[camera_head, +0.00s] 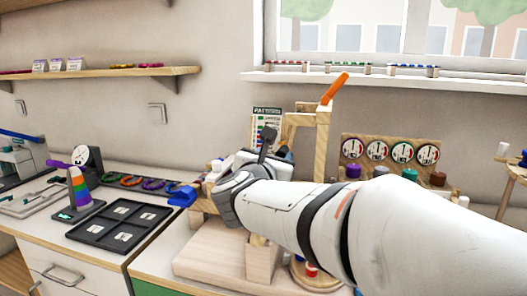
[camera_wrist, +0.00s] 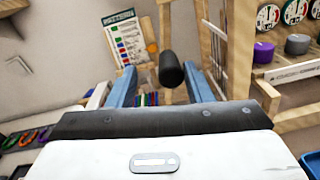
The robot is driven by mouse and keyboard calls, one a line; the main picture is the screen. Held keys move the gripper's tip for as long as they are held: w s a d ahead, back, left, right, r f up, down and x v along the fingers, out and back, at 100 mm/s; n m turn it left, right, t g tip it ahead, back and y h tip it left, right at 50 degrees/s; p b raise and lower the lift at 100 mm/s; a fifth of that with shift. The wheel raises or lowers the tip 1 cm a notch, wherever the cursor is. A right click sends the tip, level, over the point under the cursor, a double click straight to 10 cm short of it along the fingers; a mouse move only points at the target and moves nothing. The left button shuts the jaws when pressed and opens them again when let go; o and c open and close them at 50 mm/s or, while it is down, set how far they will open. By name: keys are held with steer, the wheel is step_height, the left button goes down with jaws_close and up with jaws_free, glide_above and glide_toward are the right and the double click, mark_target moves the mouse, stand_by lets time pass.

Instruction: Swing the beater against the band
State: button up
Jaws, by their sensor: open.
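A wooden loom-like frame (camera_head: 321,142) stands on the counter under the window, with an orange lever (camera_head: 334,88) tilted up at its top. In the wrist view, a dark round handle (camera_wrist: 171,72), perhaps the beater's grip, shows between the two blue fingers of my gripper (camera_wrist: 160,78). The fingers are apart on either side of it; I cannot tell whether either touches it. Coloured strands (camera_wrist: 148,99), perhaps the band, show low between the fingers. In the head view my wrist hides the fingers and much of the frame.
A pattern card (camera_head: 266,122) stands behind the frame. A wooden rack of dials (camera_head: 390,136) and coloured pots stand to the right. A shelf (camera_head: 100,73) hangs above.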

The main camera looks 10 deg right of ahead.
steer(key=shift+v, duration=2)
steer(key=w+a+r+n+t+y+p, duration=0.15)
steer(key=n+y+p, duration=0.25)
steer(key=n, duration=0.4)
steer(key=a+r+n+y+p, duration=0.2)
steer(key=a+n+y+p, duration=0.1)
steer(key=n, duration=0.4)
steer(key=s+f+n+g+y+p, duration=0.1)
steer(key=s+f+n+g+p, duration=0.1)
steer(key=n, duration=0.4)
steer(key=s+f+n+g+y+p, duration=0.1)
steer(key=s+f+n+g+p, duration=0.1)
steer(key=n, duration=0.5)
steer(key=s+f+n+g+y+p, duration=0.2)
steer(key=s+n+g+p, duration=0.2)
steer(key=s+n+p, duration=0.1)
steer(key=shift+s+n+g, duration=0.35)
steer(key=shift+s+n, duration=0.3)
steer(key=shift+n, duration=0.45)
steer(key=s+d+f+n+g+h+p, duration=0.2)
steer(key=s+d+n+g+p, duration=0.2)
steer(key=s+n, duration=0.4)
steer(key=s+d+g, duration=0.1)
steer(key=s+d, duration=0.1)
steer(key=s, duration=0.1)
steer(key=shift+s+d+f+n+g+p, duration=0.25)
steer(key=shift+d+f+n+g+p, duration=0.05)
steer(key=shift+g, duration=0.1)
